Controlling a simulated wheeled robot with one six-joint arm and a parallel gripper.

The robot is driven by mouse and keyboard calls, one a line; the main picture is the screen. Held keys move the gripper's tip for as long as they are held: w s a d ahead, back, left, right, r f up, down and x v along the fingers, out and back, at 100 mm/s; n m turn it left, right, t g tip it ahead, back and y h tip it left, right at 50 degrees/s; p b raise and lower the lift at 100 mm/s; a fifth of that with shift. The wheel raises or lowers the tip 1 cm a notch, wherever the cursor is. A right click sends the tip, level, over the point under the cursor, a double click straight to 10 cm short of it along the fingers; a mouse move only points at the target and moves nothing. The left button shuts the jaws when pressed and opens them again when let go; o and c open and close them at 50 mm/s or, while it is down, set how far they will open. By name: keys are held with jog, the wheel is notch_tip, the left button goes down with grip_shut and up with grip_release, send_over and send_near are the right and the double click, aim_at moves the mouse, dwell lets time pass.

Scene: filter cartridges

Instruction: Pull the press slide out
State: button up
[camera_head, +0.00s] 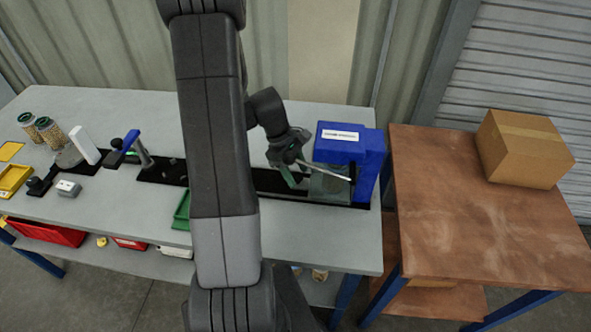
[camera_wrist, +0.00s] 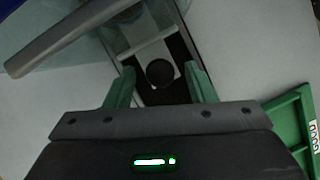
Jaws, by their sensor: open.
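The blue press (camera_head: 340,145) stands at the right end of the grey table, with a clear guard (camera_head: 330,185) and a silver bar handle (camera_head: 325,171) on its front. My gripper (camera_head: 290,178) is just left of the guard, pointing down. In the wrist view my gripper (camera_wrist: 161,82) has its green fingers apart. A round black knob (camera_wrist: 160,73) shows in the gap between them, on the pale slide (camera_wrist: 145,50). I cannot tell whether either finger touches the knob. The silver bar (camera_wrist: 75,38) crosses the upper left of the wrist view. My arm hides the middle of the table.
A green tray (camera_head: 182,211) lies left of my arm; it also shows in the wrist view (camera_wrist: 290,125). A blue-handled lever (camera_head: 125,147), jars (camera_head: 48,131) and yellow trays (camera_head: 14,178) are further left. A brown table (camera_head: 480,230) with a cardboard box (camera_head: 530,148) stands right.

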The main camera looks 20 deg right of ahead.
grip_shut()
jog(key=w+a, duration=0.2)
jog(key=a, duration=0.1)
jog(key=w+a, duration=0.2)
jog(key=a, duration=0.2)
jog(key=w+a, duration=0.3)
jog(key=a, duration=0.1)
jog(key=shift+a, duration=0.2)
jog(key=shift+c, duration=2.2)
grip_release()
jog(key=shift+w, duration=0.1)
jog(key=o, duration=0.4)
jog(key=shift+a, duration=0.1)
jog(key=shift+o, duration=0.2)
jog(key=shift+r, duration=0.1)
